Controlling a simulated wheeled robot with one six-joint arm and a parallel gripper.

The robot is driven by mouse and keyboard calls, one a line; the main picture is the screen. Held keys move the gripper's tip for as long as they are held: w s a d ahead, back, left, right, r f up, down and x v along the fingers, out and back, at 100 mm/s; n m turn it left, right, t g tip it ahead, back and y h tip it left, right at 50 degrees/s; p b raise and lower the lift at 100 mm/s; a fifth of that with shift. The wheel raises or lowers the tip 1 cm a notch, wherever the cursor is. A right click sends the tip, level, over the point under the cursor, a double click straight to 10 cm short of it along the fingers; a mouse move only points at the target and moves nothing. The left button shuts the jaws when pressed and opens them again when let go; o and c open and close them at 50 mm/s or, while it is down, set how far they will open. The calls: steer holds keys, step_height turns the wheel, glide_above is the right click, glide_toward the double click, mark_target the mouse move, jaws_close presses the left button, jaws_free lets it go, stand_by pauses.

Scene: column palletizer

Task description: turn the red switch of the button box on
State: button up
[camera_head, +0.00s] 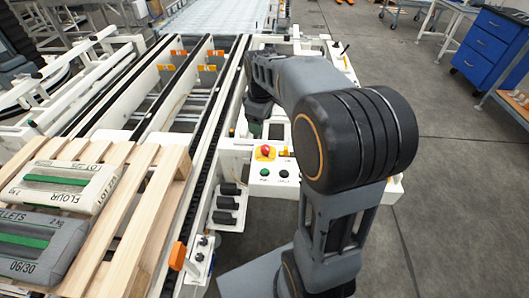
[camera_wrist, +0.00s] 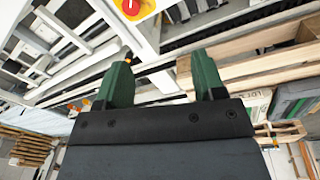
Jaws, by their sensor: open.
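The button box (camera_head: 272,181) is a white panel in the middle of the head view, beside the conveyor frame. Its red switch (camera_head: 265,151) sits on a yellow plate, above a green and a dark button. In the wrist view the red switch (camera_wrist: 131,7) is at the top edge, partly cut off, with a white mark on its knob. My gripper (camera_wrist: 163,76) has two green fingers, spread apart with nothing between them. It is apart from the switch. In the head view my arm partly hides the gripper, which is above and behind the box.
A wooden pallet (camera_head: 150,210) with a flour sack (camera_head: 68,181) and a grey sack (camera_head: 35,243) is at the left. Conveyor rails (camera_head: 200,110) run beside the box. A blue drawer cabinet (camera_head: 490,45) stands far right. Open floor (camera_head: 450,190) lies to the right.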

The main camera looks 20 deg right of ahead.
mark_target(265, 147)
steer(key=w+d+f+n+g+b, duration=0.1)
steer(key=w+d+f+n+b, duration=0.1)
steer(key=w+d+f+n, duration=0.3)
steer(key=shift+m, duration=0.7)
steer(key=f, duration=0.9)
steer(key=w+f+b, duration=0.1)
steer(key=f, duration=0.4)
steer(key=shift+w+a+f, duration=0.1)
steer(key=shift+a, duration=0.1)
steer(key=c, duration=0.9)
